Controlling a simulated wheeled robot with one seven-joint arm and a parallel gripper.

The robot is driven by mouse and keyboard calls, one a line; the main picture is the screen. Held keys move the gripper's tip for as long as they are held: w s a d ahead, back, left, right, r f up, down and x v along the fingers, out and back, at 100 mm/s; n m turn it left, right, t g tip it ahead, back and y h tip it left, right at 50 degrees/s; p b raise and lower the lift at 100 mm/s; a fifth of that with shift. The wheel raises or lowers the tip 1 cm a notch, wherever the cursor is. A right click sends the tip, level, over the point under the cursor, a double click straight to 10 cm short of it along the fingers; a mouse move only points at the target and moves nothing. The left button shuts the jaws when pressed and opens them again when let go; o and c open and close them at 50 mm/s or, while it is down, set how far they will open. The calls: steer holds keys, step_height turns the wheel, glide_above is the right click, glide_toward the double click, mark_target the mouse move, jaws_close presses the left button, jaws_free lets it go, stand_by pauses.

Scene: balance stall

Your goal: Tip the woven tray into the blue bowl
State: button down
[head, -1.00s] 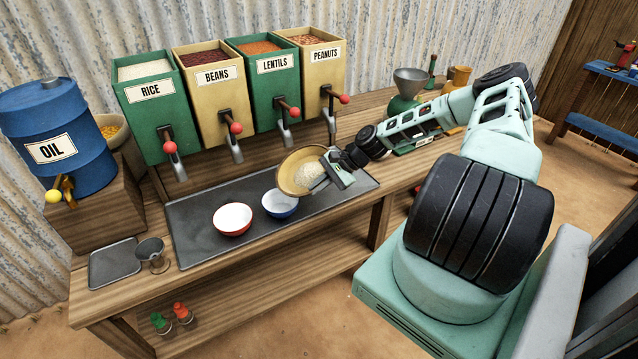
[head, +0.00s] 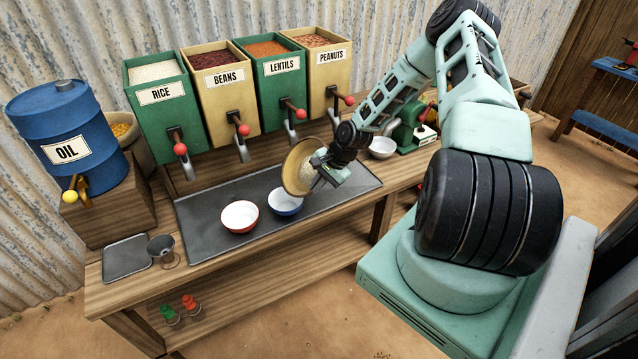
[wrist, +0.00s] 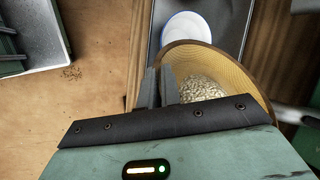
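The woven tray (head: 295,168) is round and tan, and pale grains lie in it. In the head view it is held tilted steeply above the metal sheet, just behind and above the blue bowl. My gripper (head: 328,172) is shut on the tray's rim; in the wrist view the fingers (wrist: 158,88) pinch the rim and grains (wrist: 200,90) rest inside the tray. The blue bowl (head: 285,205), white inside, stands on the metal sheet beside the red bowl. It also shows in the wrist view (wrist: 186,28) beyond the tray's edge, and it looks empty.
A red bowl (head: 240,216) stands left of the blue bowl on the dark metal sheet (head: 200,228). The dispensers (head: 160,95) with their red-knobbed taps stand behind. A white bowl (head: 383,147) and a green grinder (head: 412,130) are to the right.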

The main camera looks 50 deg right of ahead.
steer(key=shift+a+h+b, duration=0.25)
steer(key=shift+h+b, duration=0.05)
steer(key=shift+b, duration=0.15)
steer(key=shift+w+a+r+g+h+b, duration=0.15)
steer(key=shift+a+g+h+b, duration=0.3)
steer(key=shift+h+b, duration=0.55)
steer(key=shift+a+n+b, duration=0.15)
steer(key=shift+n+b, duration=0.15)
steer(key=shift+b, duration=0.3)
steer(key=shift+w+a+r+g+h+b, duration=0.2)
steer(key=shift+a+h+b, duration=0.5)
steer(key=shift+b, duration=1.45)
steer(key=shift+w+a+f+g+h+b, duration=0.2)
steer(key=shift+h+b, duration=0.25)
steer(key=shift+b, duration=0.65)
steer(key=shift+a+f+g+h+b, duration=0.1)
steer(key=shift+a+h+b, duration=0.25)
steer(key=shift+b, duration=0.75)
steer(key=shift+w+a+h+b, duration=0.15)
steer(key=shift+h+b, duration=0.25)
steer(key=shift+b, duration=0.35)
steer(key=shift+a+f+n+h+b, duration=0.15)
steer(key=shift+a+n+h+b, duration=0.25)
steer(key=shift+b, duration=0.6)
